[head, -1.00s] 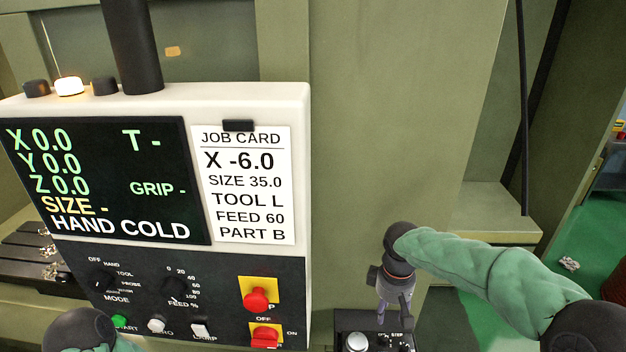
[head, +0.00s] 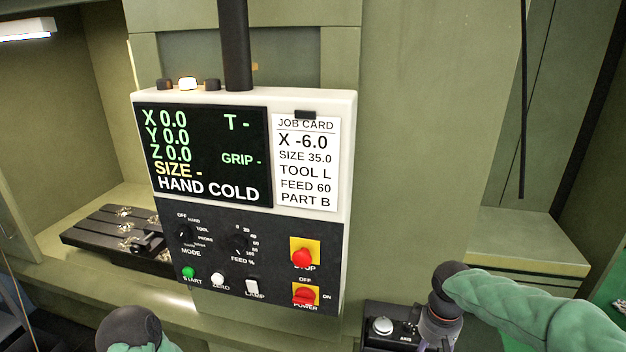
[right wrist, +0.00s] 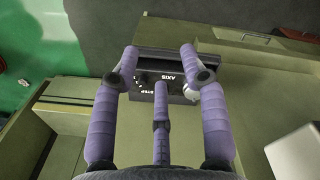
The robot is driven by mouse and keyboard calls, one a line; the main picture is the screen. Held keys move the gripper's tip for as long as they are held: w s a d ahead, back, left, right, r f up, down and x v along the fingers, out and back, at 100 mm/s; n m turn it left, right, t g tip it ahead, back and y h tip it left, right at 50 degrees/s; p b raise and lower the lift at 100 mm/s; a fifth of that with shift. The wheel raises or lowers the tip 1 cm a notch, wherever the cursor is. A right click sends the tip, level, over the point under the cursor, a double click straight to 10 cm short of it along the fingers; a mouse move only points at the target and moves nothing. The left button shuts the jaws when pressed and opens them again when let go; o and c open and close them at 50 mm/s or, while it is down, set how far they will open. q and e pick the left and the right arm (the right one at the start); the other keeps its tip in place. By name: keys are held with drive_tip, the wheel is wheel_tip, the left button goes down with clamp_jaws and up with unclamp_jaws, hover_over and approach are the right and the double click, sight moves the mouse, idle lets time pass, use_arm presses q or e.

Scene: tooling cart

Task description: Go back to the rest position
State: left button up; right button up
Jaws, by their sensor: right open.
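My right arm reaches in from the right of the head view, with its gripper (head: 432,338) pointing down at the bottom edge, partly cut off. In the right wrist view the purple padded fingers (right wrist: 159,62) are spread apart with nothing gripped. The small dark box marked AXIS and STEP (right wrist: 150,68) shows beyond and between the fingers; I cannot tell whether they touch it. The same box (head: 372,342) stands below the control panel in the head view. Of my left arm only a dark joint and green sleeve show at the bottom left; its gripper is out of frame.
A white-framed control panel (head: 345,160) hangs from a dark post (head: 236,45). Its screen reads HAND COLD, and a job card (head: 305,165) is clipped beside it. A slotted dark table (head: 100,232) lies in the green machine at left. A ledge (head: 525,235) is at right.

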drive_tip(key=s+a+f+m+y+b, duration=0.1)
drive_tip(key=a+f+b, duration=0.35)
drive_tip(key=f, duration=0.85)
drive_tip(key=s+a+f+m+y+b, duration=0.1)
drive_tip(key=a+f+y+b, duration=0.3)
drive_tip(key=f, duration=0.9)
use_arm(q)
wheel_tip(320, 180, down, 16)
drive_tip(key=b, duration=0.7)
drive_tip(key=shift+w+f, duration=0.25)
drive_tip(key=shift+w, duration=0.2)
use_arm(e)
drive_tip(key=s+a+f+m, duration=0.2)
drive_tip(key=s+a+f, duration=0.2)
drive_tip(key=s+f, duration=0.3)
drive_tip(key=s+a+f+m, duration=0.3)
drive_tip(key=s+f, duration=0.4)
drive_tip(key=f, duration=0.9)
drive_tip(key=shift+a+f+h, duration=0.2)
drive_tip(key=shift+a+h, duration=0.2)
drive_tip(key=shift+a, duration=0.3)
